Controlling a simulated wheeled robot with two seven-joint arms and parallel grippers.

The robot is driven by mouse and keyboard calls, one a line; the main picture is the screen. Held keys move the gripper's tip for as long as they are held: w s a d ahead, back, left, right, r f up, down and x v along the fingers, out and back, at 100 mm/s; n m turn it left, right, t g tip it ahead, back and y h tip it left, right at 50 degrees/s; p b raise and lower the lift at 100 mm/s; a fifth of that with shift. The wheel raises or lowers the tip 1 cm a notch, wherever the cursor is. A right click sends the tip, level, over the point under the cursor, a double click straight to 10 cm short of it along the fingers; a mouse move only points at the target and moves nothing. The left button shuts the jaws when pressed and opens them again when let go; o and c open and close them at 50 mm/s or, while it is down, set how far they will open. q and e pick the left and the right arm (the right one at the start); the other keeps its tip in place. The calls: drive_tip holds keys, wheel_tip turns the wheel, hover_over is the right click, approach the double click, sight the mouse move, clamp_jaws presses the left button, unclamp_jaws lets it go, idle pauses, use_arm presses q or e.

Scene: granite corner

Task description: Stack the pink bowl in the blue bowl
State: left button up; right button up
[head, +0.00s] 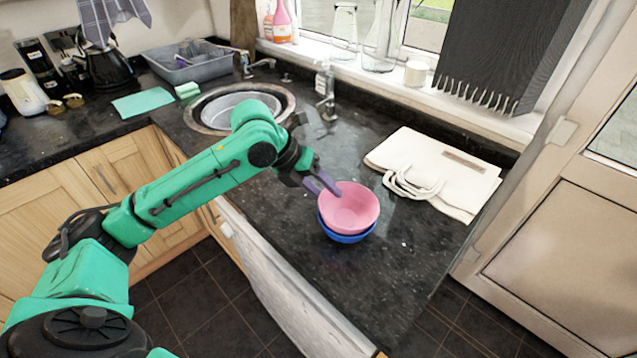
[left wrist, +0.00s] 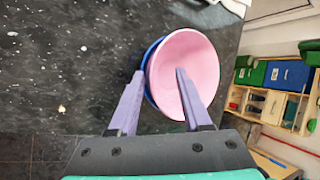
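The pink bowl (head: 350,209) sits in the blue bowl (head: 345,237) on the dark granite counter. Only a strip of the blue bowl shows below the pink one. In the left wrist view the pink bowl (left wrist: 195,62) covers most of the blue bowl (left wrist: 149,72), whose edge shows on the left. My right gripper is not in view.
A cream folded bag (head: 450,173) lies to the right of the bowls. A sink (head: 240,105) with a tap (head: 327,90) and a grey dish rack (head: 188,62) are to the back left. The counter's front edge is near the bowls. The counter around the bowls is mostly clear.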

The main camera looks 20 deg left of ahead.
use_arm(q)
drive_tip(key=b+v, duration=0.1)
drive_tip(key=v, duration=1.1)
drive_tip(key=shift+r, duration=0.5)
